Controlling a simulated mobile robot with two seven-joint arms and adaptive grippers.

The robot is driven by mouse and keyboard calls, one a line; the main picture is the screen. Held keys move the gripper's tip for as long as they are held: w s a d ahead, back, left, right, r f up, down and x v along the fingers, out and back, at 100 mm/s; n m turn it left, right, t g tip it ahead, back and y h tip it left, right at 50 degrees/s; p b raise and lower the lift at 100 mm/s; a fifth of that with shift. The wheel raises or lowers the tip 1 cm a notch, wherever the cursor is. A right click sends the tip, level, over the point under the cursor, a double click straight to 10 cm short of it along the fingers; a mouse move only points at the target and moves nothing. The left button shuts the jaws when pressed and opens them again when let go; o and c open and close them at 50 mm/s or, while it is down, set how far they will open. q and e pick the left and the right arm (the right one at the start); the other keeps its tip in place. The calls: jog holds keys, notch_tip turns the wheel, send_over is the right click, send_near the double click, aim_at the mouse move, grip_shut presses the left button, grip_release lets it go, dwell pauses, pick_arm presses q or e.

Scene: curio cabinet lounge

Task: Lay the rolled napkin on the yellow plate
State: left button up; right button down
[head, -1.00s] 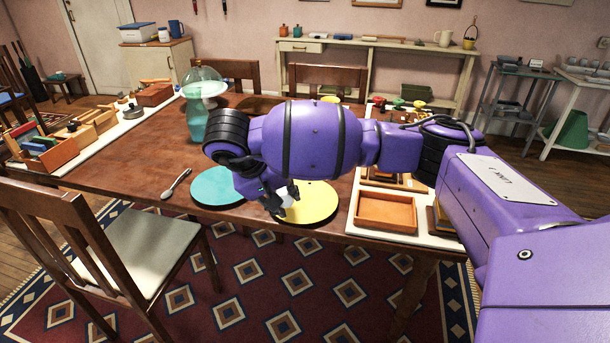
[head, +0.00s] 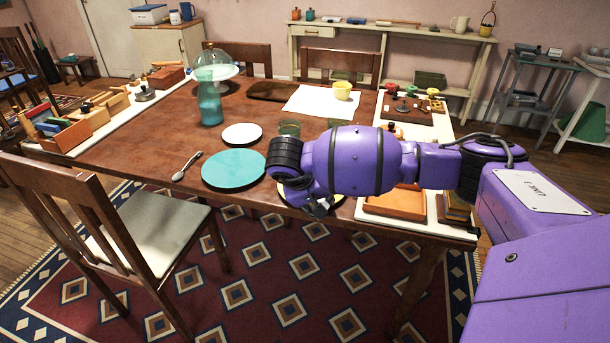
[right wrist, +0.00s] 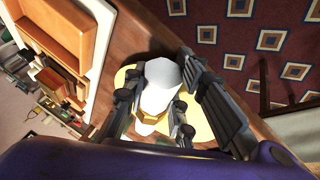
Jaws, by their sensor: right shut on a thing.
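The rolled napkin (right wrist: 162,88) is white with a gold band (right wrist: 152,116) and shows between the fingers in the right wrist view. My right gripper (right wrist: 160,92) is shut on it, and the yellow plate (right wrist: 203,128) lies behind it in that view. I cannot tell whether the napkin touches the plate. In the head view my right gripper (head: 318,208) is over the yellow plate (head: 335,202) at the table's near edge. The arm hides most of the plate and the napkin there. My left gripper is not in view.
A teal plate (head: 233,169) lies left of the gripper, with a spoon (head: 186,166) beside it and a small white plate (head: 242,134) behind. Orange trays (head: 394,203) stand close on the right. A teal bottle (head: 209,98) and glasses (head: 289,129) are farther back.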

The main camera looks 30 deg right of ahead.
jog(key=shift+f, duration=0.2)
jog(key=shift+s+f, duration=0.15)
jog(key=shift+f, duration=0.1)
jog(key=c, duration=1.7)
grip_release()
jog(key=shift+o, duration=1.3)
jog(key=shift+f, duration=0.1)
